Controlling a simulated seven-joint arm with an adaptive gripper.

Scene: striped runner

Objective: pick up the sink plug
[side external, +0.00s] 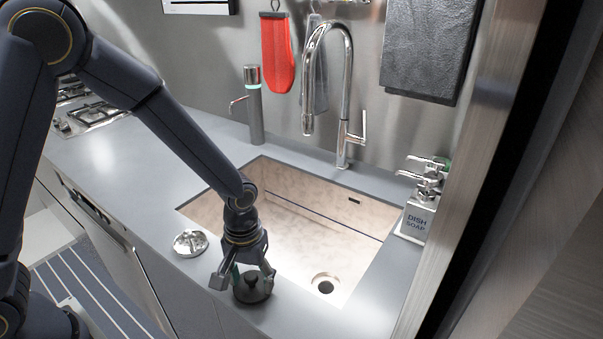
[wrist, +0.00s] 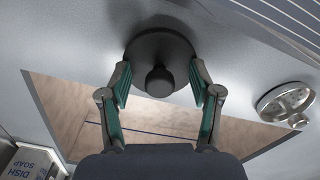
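The sink plug (side external: 252,289) is a dark round disc with a knob on top. It lies on the grey counter in front of the sink, and in the wrist view the sink plug (wrist: 160,48) is at top centre. My gripper (side external: 244,279) is low over the plug, pointing down. In the wrist view my gripper (wrist: 160,72) is open, with one green-padded finger on each side of the knob and a gap to it. The fingertips overlap the disc's edge in the picture; I cannot tell whether they touch it.
A metal strainer (side external: 190,243) lies on the counter to the left; it also shows in the wrist view (wrist: 285,104). The sink basin (side external: 300,240) with a drain hole (side external: 324,284) is behind the plug. A tall faucet (side external: 345,100) and dish soap (side external: 417,219) stand at the sink.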

